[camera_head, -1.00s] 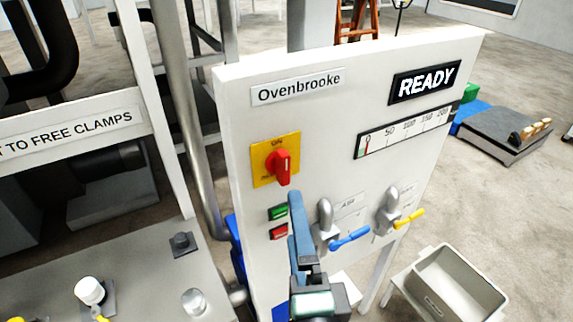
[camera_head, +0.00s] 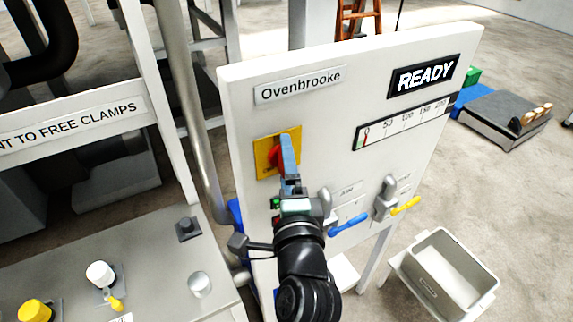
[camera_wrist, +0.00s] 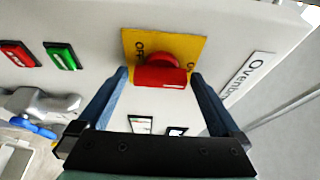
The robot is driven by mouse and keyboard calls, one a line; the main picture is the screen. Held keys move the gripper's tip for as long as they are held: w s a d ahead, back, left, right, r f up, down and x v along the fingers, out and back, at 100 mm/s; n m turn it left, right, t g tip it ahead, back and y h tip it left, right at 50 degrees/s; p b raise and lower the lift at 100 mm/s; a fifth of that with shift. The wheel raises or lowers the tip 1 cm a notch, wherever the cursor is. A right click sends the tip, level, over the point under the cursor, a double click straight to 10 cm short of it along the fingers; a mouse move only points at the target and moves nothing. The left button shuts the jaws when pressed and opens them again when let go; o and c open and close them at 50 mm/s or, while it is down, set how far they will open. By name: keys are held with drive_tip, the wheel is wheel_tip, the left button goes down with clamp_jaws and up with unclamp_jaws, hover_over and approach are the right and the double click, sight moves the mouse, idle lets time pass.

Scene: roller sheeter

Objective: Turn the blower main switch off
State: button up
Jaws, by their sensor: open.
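The blower main switch is a red rotary knob (camera_wrist: 160,72) on a yellow plate (camera_wrist: 193,45), mounted on the white Ovenbrooke panel. In the head view the yellow plate (camera_head: 262,146) shows at the panel's left, and the red knob (camera_head: 274,156) is partly hidden behind my gripper. My gripper (camera_wrist: 158,86) is open, with its blue fingers on either side of the knob in the wrist view. I cannot tell whether either finger touches the knob. Its blue fingers also show in the head view (camera_head: 287,156).
Below the switch are a green button (camera_wrist: 62,55) and a red button (camera_wrist: 20,54). To the right stand a blue-handled valve (camera_head: 347,225) and a yellow-handled valve (camera_head: 404,205). The panel display (camera_head: 424,76) reads READY. A grey bin (camera_head: 411,268) stands at lower right.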

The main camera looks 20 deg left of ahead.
drive_tip(key=shift+c, duration=0.3)
drive_tip(key=c, duration=1.2)
drive_tip(key=shift+o, duration=0.2)
drive_tip(key=shift+f, duration=0.1)
drive_tip(key=shift+b, duration=0.45)
drive_tip(key=n+y+b, duration=0.3)
drive_tip(key=n+b, duration=0.4)
drive_tip(key=b, duration=0.4)
drive_tip(key=n+g+y+b, duration=0.1)
drive_tip(key=n+y+b, duration=0.2)
drive_tip(key=n+b, duration=0.5)
drive_tip(key=n+g+y+b, duration=0.1)
drive_tip(key=n+b, duration=0.6)
drive_tip(key=b, duration=0.8)
drive_tip(key=shift+w+d+f+y+b, duration=0.25)
drive_tip(key=shift+f+y+b, duration=0.15)
drive_tip(key=shift+y, duration=0.5)
drive_tip(key=shift+r+n, duration=0.2)
drive_tip(key=shift+n, duration=0.3)
